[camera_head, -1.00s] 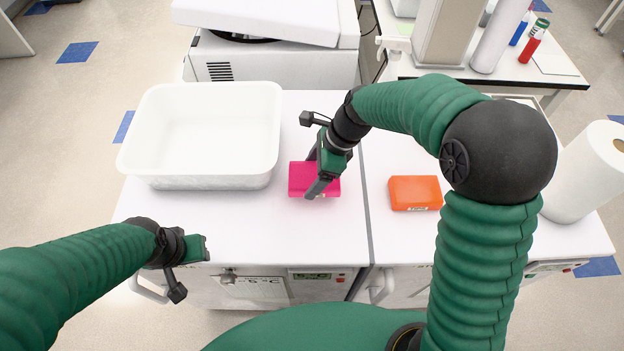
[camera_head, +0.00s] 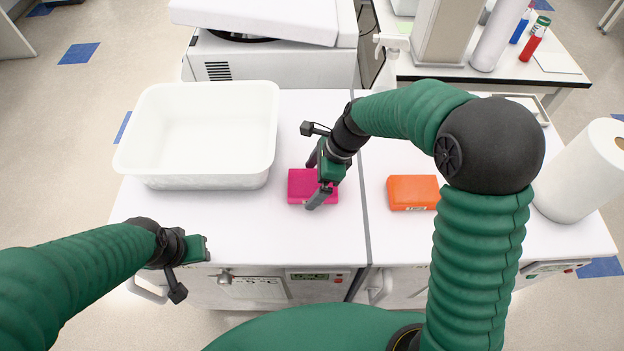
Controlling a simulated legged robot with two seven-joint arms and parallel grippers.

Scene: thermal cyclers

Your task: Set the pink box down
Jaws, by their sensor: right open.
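The pink box (camera_head: 301,187) lies flat on the white bench top, right of the white bin. My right gripper (camera_head: 311,184) is open over the box, with its fingers apart around or just above it. One finger covers part of the box's right side. I cannot tell whether a finger touches it. My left gripper (camera_head: 192,262) hangs empty at the front left edge of the bench; the gap between its fingers does not show.
A white bin (camera_head: 265,165) stands on the left of the bench. An orange box (camera_head: 413,192) lies to the right, and a paper towel roll (camera_head: 585,170) stands at the far right. A white machine (camera_head: 270,62) is behind. The bench front middle is clear.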

